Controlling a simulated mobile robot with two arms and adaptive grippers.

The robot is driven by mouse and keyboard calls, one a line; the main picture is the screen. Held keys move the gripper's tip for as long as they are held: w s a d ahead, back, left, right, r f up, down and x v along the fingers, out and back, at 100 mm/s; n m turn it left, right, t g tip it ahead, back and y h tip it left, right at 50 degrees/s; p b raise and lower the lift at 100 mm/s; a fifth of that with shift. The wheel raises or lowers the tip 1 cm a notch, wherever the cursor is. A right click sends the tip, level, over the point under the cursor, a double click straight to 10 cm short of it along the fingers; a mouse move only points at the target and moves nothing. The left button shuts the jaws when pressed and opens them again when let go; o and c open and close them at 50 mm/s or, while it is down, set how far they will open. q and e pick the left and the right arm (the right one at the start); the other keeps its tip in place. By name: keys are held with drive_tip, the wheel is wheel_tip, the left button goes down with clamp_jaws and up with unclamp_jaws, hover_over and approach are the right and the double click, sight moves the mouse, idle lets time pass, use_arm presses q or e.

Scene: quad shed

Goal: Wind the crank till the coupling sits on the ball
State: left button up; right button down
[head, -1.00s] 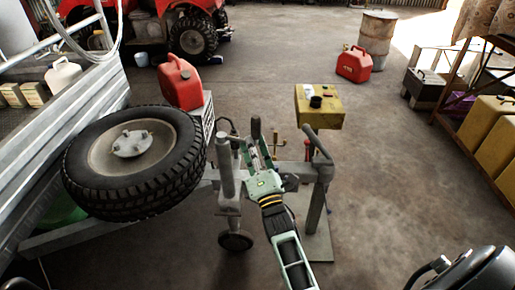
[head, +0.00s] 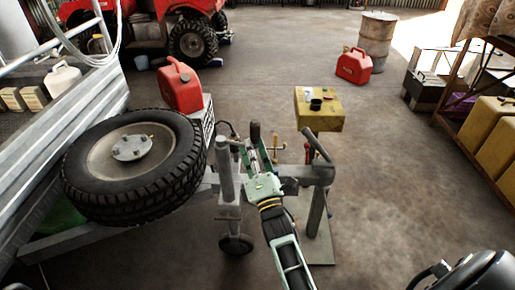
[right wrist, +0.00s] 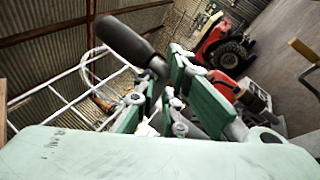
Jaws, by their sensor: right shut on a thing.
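The dark crank grip (head: 255,132) stands upright beside the grey jockey-wheel column (head: 227,180). My right gripper (head: 256,150) is shut on the crank, its green fingers at the foot of the dark grip. In the right wrist view the dark grip (right wrist: 130,42) juts up and left from between the fingers (right wrist: 175,85). The dark coupling (head: 290,184) is at the drawbar's end, partly behind my gripper, next to the grey hitch stand (head: 316,212). The ball is hidden, so I cannot tell its gap to the coupling.
A spare wheel (head: 132,160) and a red can (head: 180,87) are on the trailer at left. A yellow box (head: 318,112) stands behind the hitch. Another red can (head: 354,66) and a drum (head: 376,40) are farther back.

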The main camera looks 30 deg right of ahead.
drive_tip(key=shift+w+a+r, duration=0.15)
drive_tip(key=shift+a+r, duration=0.3)
drive_tip(key=shift+a, duration=0.25)
drive_tip(key=c, duration=2.2)
unclamp_jaws()
drive_tip(key=o, duration=0.4)
drive_tip(key=shift+a, duration=0.25)
use_arm(q)
drive_tip(key=shift+s+a, duration=0.1)
drive_tip(key=shift+a, duration=0.25)
use_arm(e)
drive_tip(key=shift+w+a+f+n, duration=0.1)
drive_tip(key=shift+a+f+n, duration=0.05)
drive_tip(key=shift+n, duration=0.15)
